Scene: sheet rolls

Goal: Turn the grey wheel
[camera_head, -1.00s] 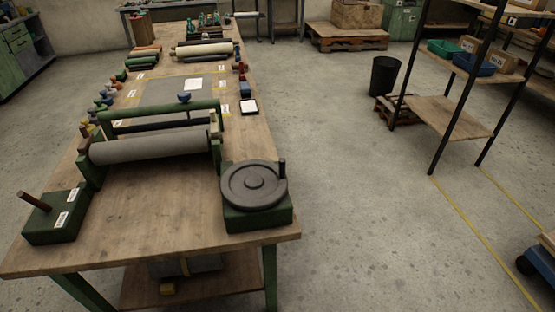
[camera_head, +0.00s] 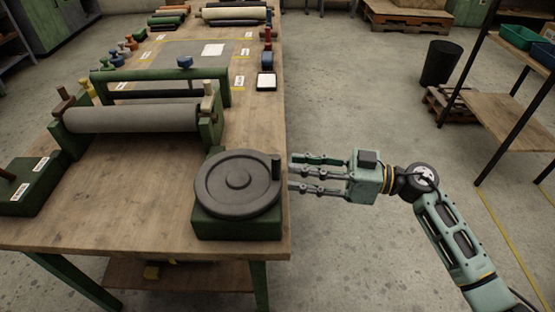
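The grey wheel (camera_head: 237,184) lies flat on a dark green base (camera_head: 236,226) at the table's front right corner. It has a round hub in the middle and a dark upright handle (camera_head: 276,167) on its right rim. My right gripper (camera_head: 291,172) comes in from the right, just past the table's right edge, with its fingers pointing left at the wheel. Its fingers are spread apart with nothing seen between them. The fingertips are close to the handle, and a small gap seems to remain. My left gripper is not in view.
A green frame with a grey roller (camera_head: 131,118) stands behind and left of the wheel on the wooden table (camera_head: 130,205). A green block (camera_head: 27,190) with labels sits at the left front. A black bin (camera_head: 440,63) and a shelf rack (camera_head: 515,104) stand to the right. The floor between is clear.

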